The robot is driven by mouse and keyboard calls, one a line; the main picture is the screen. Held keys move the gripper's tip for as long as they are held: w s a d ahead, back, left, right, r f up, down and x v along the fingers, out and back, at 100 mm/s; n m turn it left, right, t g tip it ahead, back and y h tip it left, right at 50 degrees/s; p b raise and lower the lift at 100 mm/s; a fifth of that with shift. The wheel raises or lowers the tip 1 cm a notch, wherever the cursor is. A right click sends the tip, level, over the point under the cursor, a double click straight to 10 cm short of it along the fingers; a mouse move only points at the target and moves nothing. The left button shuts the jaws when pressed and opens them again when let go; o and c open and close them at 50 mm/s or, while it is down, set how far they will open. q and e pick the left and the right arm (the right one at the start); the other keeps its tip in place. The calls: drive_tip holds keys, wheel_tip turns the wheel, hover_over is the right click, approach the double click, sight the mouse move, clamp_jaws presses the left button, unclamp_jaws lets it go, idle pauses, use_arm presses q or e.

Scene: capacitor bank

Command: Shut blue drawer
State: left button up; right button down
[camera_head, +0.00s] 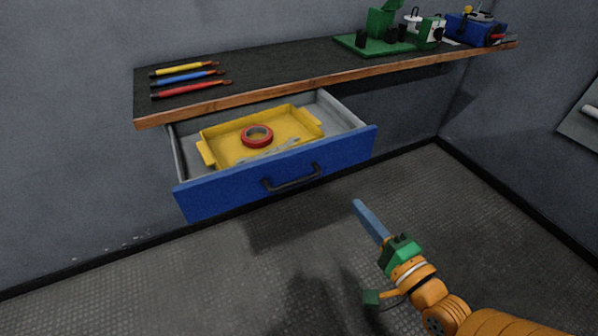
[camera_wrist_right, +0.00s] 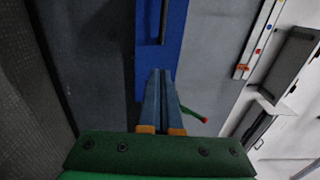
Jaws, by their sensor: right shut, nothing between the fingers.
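The blue drawer (camera_head: 230,190) hangs under the workbench and is pulled open. Its front is blue with a dark bar handle (camera_head: 292,178). Inside lies a yellow tray (camera_head: 222,134) with a red tape roll (camera_head: 257,136) and grey wrenches (camera_head: 268,150). My right gripper (camera_head: 358,205) is shut and empty, to the right of and in front of the drawer, apart from it in the head view. In the right wrist view the shut blue fingers (camera_wrist_right: 160,75) point toward the blue drawer front (camera_wrist_right: 175,55), with the handle (camera_wrist_right: 163,20) above their tips. My left gripper is not in view.
The dark workbench top (camera_head: 265,75) with a wooden edge overhangs the drawer. Yellow, blue and red tools (camera_head: 190,89) lie on its left; a green stand (camera_head: 375,45) and a blue box (camera_head: 472,29) are on its right. The floor (camera_head: 180,275) in front is clear.

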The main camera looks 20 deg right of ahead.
approach(323, 159)
drive_tip(key=w, duration=0.7)
drive_tip(key=shift+p, duration=0.35)
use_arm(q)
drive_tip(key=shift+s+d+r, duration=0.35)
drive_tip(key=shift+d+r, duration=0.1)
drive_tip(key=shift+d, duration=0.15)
use_arm(e)
drive_tip(key=shift+a, duration=0.1)
